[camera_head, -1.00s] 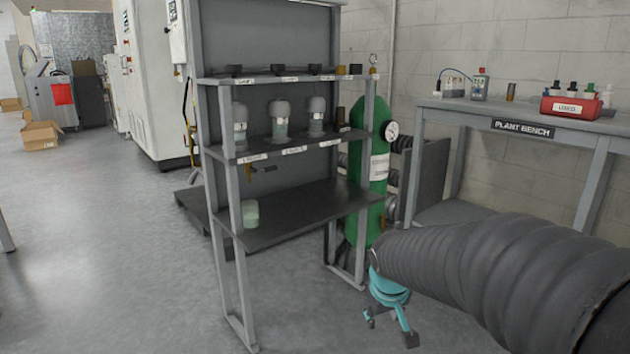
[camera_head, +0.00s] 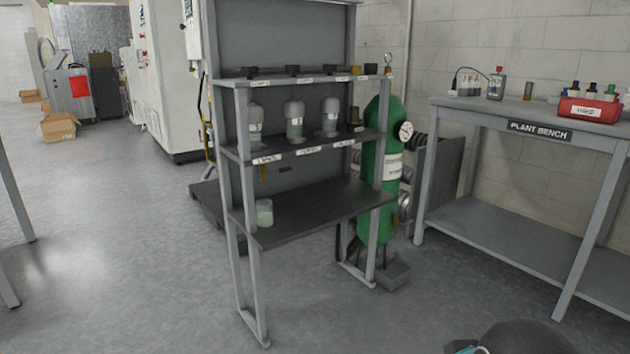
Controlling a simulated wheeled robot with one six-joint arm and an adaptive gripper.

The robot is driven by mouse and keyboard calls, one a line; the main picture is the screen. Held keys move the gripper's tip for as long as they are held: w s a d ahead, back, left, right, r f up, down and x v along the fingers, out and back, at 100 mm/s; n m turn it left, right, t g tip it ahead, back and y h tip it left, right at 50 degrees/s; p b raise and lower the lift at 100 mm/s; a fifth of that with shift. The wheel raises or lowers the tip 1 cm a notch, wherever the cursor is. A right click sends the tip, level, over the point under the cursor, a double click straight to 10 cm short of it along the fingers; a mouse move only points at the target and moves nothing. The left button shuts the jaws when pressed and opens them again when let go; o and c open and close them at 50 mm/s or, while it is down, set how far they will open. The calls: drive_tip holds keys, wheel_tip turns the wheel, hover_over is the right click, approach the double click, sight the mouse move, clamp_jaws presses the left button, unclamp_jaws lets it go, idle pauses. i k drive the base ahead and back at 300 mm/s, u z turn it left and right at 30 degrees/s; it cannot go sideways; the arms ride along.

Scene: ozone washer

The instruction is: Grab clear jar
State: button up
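A clear, pale greenish jar (camera_head: 264,212) stands upright on the left end of the low dark shelf of a grey rack (camera_head: 310,215). Nothing touches it and the space around it on that shelf is bare. Several clear jars with grey domed tops, such as this one (camera_head: 294,120), stand on the shelf above. Only a dark piece of my arm and a bit of teal show at the bottom edge, right of centre. My gripper's fingers are out of the picture, well away from the jar.
A green cylinder (camera_head: 378,165) with a gauge stands behind the rack's right side. The plant bench (camera_head: 490,112) at right holds a red bin (camera_head: 590,108) and bottles. Cardboard boxes (camera_head: 59,127) lie far left. The floor (camera_head: 130,250) left and front of the rack is clear.

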sight(265, 214)
drive_tip(key=u, duration=0.7)
drive_tip(key=i, duration=1.15)
drive_tip(key=z, duration=0.55)
